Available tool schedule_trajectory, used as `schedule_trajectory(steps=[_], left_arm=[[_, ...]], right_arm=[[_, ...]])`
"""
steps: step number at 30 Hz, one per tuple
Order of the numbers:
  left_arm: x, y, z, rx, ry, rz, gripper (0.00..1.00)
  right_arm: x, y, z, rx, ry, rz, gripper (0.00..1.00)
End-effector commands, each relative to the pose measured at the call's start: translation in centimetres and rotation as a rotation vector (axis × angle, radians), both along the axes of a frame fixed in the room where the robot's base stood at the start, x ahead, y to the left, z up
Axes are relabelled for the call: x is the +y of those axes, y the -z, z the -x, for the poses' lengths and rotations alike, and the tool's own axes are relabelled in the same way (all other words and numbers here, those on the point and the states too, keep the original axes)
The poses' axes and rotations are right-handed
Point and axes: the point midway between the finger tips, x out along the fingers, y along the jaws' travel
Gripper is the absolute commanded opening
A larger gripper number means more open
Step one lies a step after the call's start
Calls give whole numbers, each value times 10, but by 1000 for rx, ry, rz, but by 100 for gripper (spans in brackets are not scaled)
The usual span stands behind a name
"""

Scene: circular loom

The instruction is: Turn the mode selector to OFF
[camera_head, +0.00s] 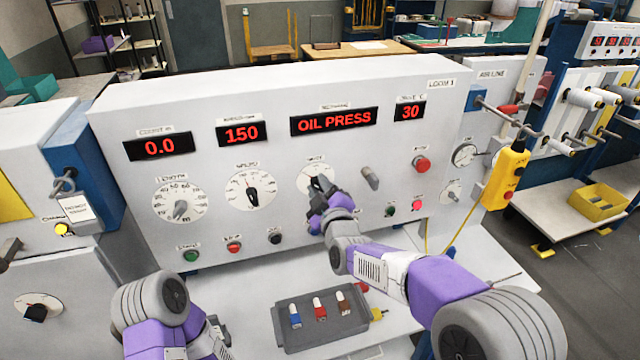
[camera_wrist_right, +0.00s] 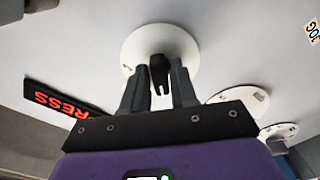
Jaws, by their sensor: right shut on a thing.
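The mode selector (camera_head: 315,180) is the third round white dial on the loom's grey front panel, below the OIL PRESS display. My right gripper (camera_head: 317,192) is at this dial and covers much of it in the head view. In the right wrist view, the selector's black knob (camera_wrist_right: 158,72) stands between the two fingers of my right gripper (camera_wrist_right: 159,68), over the white dial plate (camera_wrist_right: 160,38). The gripper is shut on the knob. The dial's position marks are too small or hidden to read. My left arm shows at the bottom left, but its fingers do not show.
Two other dials (camera_head: 250,189) sit left of the selector. A grey lever (camera_head: 370,178) and a red button (camera_head: 421,164) are to its right. A grey tray (camera_head: 322,325) with several small coloured pieces lies below. A yellow pendant (camera_head: 504,178) hangs at the right.

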Motion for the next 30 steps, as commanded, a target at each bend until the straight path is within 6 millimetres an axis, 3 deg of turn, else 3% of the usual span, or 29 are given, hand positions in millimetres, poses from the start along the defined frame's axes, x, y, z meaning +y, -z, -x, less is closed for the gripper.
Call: schedule_trajectory(steps=[4,5,7,17,30], left_arm=[[0,-1,0,0,0,0,43],[0,-1,0,0,0,0,43],[0,-1,0,0,0,0,43],[0,1,0,0,0,0,43],[0,15,0,0,0,0,43]], right_arm=[[0,0,0,-16,-1,52,0],[0,1,0,-16,0,49,32],[0,1,0,-15,0,48,43],[-1,1,4,-15,0,45,43],[-20,0,61,-15,-1,44,43]])
